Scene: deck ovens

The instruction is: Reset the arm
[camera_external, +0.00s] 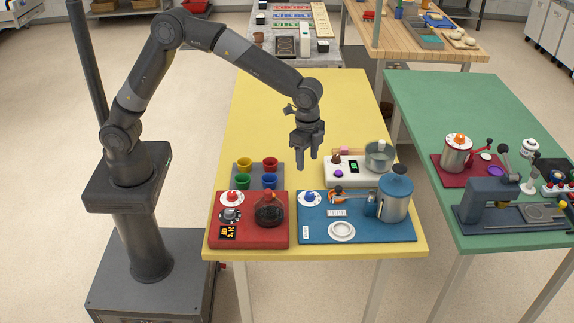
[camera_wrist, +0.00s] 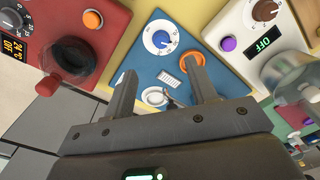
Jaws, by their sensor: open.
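My gripper (camera_external: 307,160) hangs down from the raised arm over the yellow table (camera_external: 262,105). It is empty, with clear space between its fingers and the devices below. In the wrist view my gripper (camera_wrist: 157,90) shows two fingers spread well apart, with nothing between them. The blue device board (camera_wrist: 150,68) lies below the fingers, with a blue-and-white dial and an orange ring on it.
A red device (camera_external: 247,240) with a dark round pot, the blue board (camera_external: 318,233) with a metal canister (camera_external: 394,203), a white device (camera_external: 340,176) with a pot, and several coloured cups on a grey tray (camera_external: 268,184) crowd the near end. The table's far part is clear.

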